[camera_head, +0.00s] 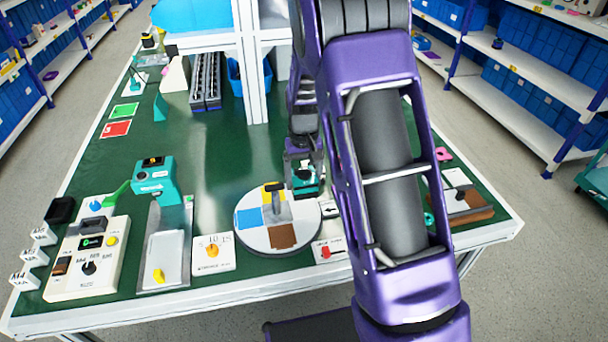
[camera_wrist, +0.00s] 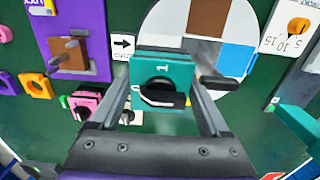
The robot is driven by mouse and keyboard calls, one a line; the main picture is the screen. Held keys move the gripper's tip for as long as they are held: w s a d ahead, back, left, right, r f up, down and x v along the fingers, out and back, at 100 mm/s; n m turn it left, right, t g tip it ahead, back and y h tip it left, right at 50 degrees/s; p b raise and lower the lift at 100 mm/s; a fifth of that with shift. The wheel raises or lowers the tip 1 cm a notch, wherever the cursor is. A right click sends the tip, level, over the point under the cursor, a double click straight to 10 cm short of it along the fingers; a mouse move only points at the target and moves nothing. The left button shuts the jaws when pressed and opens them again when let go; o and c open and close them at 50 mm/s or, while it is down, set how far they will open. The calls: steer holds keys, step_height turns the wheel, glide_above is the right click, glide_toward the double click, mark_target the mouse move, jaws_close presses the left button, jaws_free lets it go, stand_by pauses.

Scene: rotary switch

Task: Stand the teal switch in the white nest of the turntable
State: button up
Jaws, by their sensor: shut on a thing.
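My gripper (camera_head: 303,172) is shut on the teal switch (camera_wrist: 163,78), with one finger on each side of it. The switch is a teal block with a black knob and a white "1" on its face. It also shows in the head view (camera_head: 306,182), beside the far right rim of the turntable. The turntable (camera_head: 252,242) is a white disc with blue, yellow and brown patches and a grey handle (camera_head: 277,206) standing near its middle. In the wrist view the turntable (camera_wrist: 175,25) lies beyond the switch. I cannot tell the white nest from the white disc.
A white card with a red knob (camera_head: 325,251) lies right of the turntable, and a card with an orange knob (camera_head: 212,252) lies left. A teal machine (camera_head: 155,178) and a white control box (camera_head: 88,262) stand further left. A white frame post (camera_head: 252,65) rises behind.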

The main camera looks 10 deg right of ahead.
steer(key=shift+f+b, duration=0.5)
steer(key=shift+f, duration=1.65)
steer(key=shift+f+b, duration=0.95)
steer(key=shift+f, duration=0.4)
steer(key=o, duration=1.1)
steer(key=shift+r, duration=0.1)
